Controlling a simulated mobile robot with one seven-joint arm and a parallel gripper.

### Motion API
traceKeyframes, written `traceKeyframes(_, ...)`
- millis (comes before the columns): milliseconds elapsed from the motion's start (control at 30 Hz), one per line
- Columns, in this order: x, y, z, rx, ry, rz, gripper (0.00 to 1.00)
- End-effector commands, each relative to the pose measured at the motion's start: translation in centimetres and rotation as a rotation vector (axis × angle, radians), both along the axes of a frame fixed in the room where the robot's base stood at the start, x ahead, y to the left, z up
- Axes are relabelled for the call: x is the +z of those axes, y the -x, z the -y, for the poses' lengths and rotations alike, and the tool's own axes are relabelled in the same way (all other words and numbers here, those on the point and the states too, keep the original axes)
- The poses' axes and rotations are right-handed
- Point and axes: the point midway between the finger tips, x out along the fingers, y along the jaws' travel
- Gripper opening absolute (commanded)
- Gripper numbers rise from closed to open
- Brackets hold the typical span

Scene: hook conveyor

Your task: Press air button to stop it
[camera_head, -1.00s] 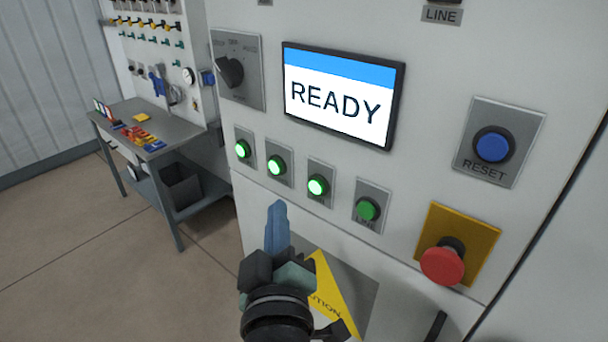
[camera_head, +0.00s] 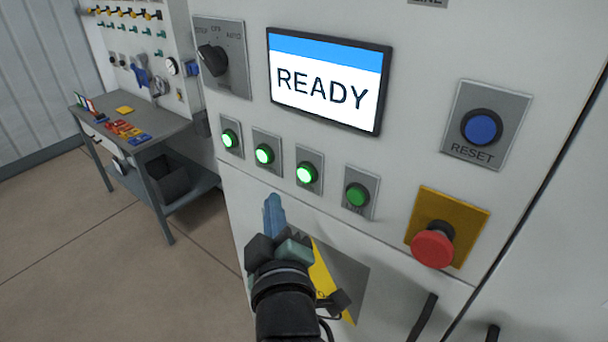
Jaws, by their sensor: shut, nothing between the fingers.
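A row of green buttons is on the white control panel. Three are lit: the left one (camera_head: 229,138), the middle one (camera_head: 264,154) and the right one (camera_head: 306,173). A darker, unlit green button (camera_head: 356,195) sits at the row's right end. The labels under them are too small to read, so I cannot tell which is the air button. My gripper (camera_head: 272,203) is shut and empty, its blue fingers pointing up just below the lit buttons. It appears apart from them and hides part of the lower panel.
A screen (camera_head: 328,80) reads READY. A selector knob (camera_head: 213,60), a blue RESET button (camera_head: 481,127) and a red mushroom button (camera_head: 432,249) on a yellow plate (camera_head: 474,218) are on the panel. A workbench (camera_head: 184,128) stands at left; open floor lies in front of it.

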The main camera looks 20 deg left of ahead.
Motion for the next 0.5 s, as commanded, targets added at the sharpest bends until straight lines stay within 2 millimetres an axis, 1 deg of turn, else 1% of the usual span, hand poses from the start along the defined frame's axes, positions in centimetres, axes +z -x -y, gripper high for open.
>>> traceKeyframes(33, 0.0, -0.8, 0.3, -0.003, -0.002, 0.001, 0.0)
traceKeyframes(200, -0.1, -2.9, 1.1, -0.004, -0.003, 0.001, 0.0)
traceKeyframes(333, -0.1, -3.9, 1.5, -0.002, -0.001, 0.0, 0.0)
traceKeyframes(500, 0.0, -4.6, 1.7, 0.0, -0.002, 0.001, 0.0)
